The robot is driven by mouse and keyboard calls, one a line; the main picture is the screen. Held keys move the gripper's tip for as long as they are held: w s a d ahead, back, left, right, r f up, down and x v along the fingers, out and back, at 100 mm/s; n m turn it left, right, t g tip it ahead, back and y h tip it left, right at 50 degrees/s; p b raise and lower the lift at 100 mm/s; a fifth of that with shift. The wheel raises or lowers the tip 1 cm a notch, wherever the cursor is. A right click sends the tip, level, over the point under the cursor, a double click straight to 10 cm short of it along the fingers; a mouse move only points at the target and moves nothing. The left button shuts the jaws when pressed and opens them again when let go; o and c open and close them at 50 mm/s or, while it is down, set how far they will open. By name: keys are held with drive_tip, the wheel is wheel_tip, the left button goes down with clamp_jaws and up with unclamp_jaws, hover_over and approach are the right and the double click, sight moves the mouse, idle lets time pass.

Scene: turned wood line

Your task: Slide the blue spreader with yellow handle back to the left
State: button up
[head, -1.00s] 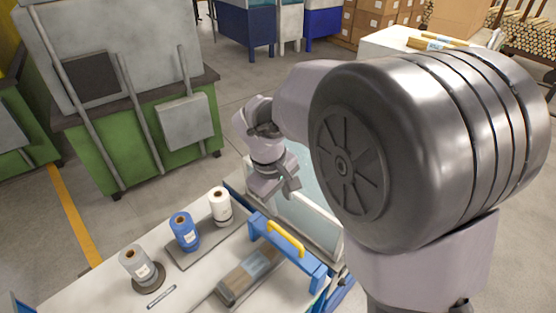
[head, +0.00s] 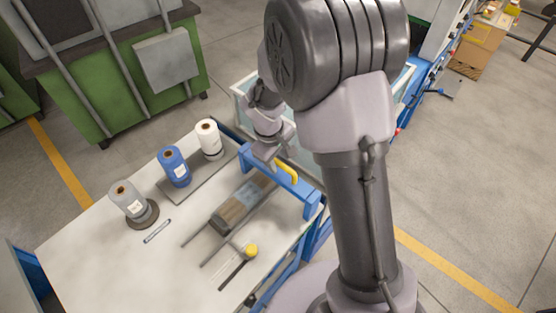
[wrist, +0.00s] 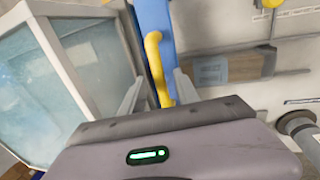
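The blue spreader (head: 308,198) spans the right side of the white table, with its yellow handle (head: 290,173) on top. In the wrist view the blue bar (wrist: 153,16) and the yellow handle (wrist: 156,62) run up between my fingers. My gripper (head: 270,156) is at the handle's far end in the head view. In the wrist view my gripper (wrist: 158,88) is open, one finger on each side of the handle, with a gap showing on both sides. The arm hides part of the spreader in the head view.
A wrapped wood bundle (head: 234,214) lies left of the spreader between thin rails. A lever with a yellow knob (head: 251,250) is near the front. Grey (head: 127,198), blue (head: 174,168) and white (head: 208,140) rolls stand further left. A clear-walled bin (wrist: 42,85) is beside the spreader.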

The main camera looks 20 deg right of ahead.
clamp_jaws()
idle(1.4)
